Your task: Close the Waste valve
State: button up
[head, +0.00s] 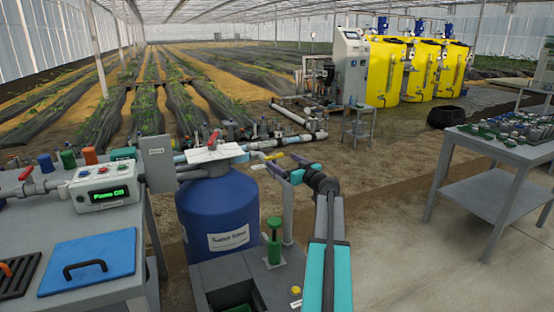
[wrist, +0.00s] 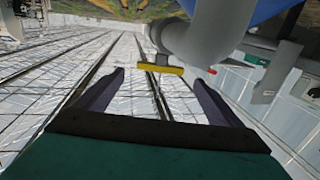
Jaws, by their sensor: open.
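A yellow valve handle (head: 274,156) shows on the pipework to the right of the blue tank (head: 218,215) in the head view. In the wrist view the yellow handle (wrist: 158,69) lies beside a grey pipe, just beyond and between my fingertips, apart from both. My gripper (head: 283,169) is open and empty, with its dark purple fingers (wrist: 159,78) spread on either side of the handle's line. A red handle (head: 213,140) stands above the tank. No readable label shows which valve is the Waste valve. My gripper hides part of the pipework.
A control box (head: 105,186) and a blue lid (head: 88,262) are on the left bench. A green-capped fitting (head: 274,240) stands right of the tank. A grey table (head: 490,190) with small parts is at right. Floor between them is open.

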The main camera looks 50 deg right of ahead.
aim_at(275, 157)
jog(key=shift+w+d, duration=0.25)
jog(key=shift+w, duration=1.1)
jog(key=shift+w+d, duration=0.2)
jog(key=shift+w, duration=1.1)
jog(key=c, duration=1.1)
